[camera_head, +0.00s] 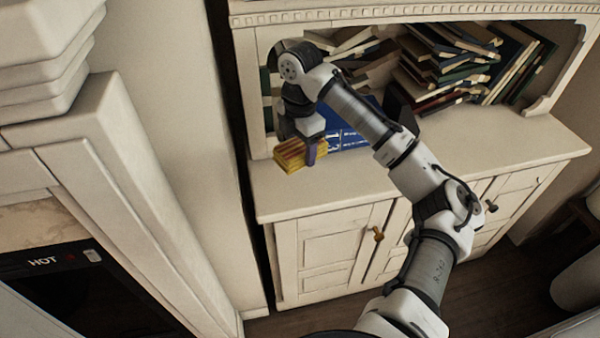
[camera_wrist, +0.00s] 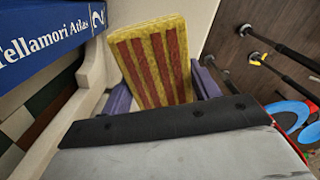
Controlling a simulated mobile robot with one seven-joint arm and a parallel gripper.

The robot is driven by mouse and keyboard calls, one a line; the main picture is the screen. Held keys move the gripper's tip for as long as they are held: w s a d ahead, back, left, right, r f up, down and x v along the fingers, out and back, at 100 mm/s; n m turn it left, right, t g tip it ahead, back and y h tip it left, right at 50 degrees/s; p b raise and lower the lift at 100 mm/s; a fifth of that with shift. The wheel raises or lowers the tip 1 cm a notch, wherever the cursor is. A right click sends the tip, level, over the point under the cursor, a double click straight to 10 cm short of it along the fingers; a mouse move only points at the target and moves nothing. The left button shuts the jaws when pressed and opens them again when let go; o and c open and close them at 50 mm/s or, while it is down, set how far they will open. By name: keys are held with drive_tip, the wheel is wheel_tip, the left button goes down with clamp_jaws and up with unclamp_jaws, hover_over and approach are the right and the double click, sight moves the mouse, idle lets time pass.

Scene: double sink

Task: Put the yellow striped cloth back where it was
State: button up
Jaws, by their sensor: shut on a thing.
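The yellow striped cloth (camera_head: 290,155) is a thick yellow block with red stripes. In the head view it is at the left end of the cabinet top, held at or just above the surface; I cannot tell whether it touches. My gripper (camera_head: 312,151) is shut on it. In the wrist view the cloth (camera_wrist: 153,60) stands between the two purple fingers of my gripper (camera_wrist: 162,88), its striped face showing and its lower part hidden by the gripper body.
A blue book (camera_head: 345,138) lies right behind my gripper; its lettered spine (camera_wrist: 45,38) shows in the wrist view. Piled books (camera_head: 450,60) fill the shelf behind. The cabinet top (camera_head: 490,140) is clear at the right. A wall (camera_head: 185,120) stands close on the left.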

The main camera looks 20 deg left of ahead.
sight(301, 182)
wheel_tip(301, 182, down, 9)
drive_tip(key=shift+f+p, duration=0.1)
drive_tip(key=shift+p, duration=0.55)
drive_tip(key=shift+f, duration=0.1)
drive_tip(key=o, duration=1)
wheel_tip(301, 182, up, 12)
drive_tip(key=shift+r+b, duration=0.15)
drive_tip(key=shift+b, duration=1.05)
drive_tip(key=shift+s+d, duration=0.1)
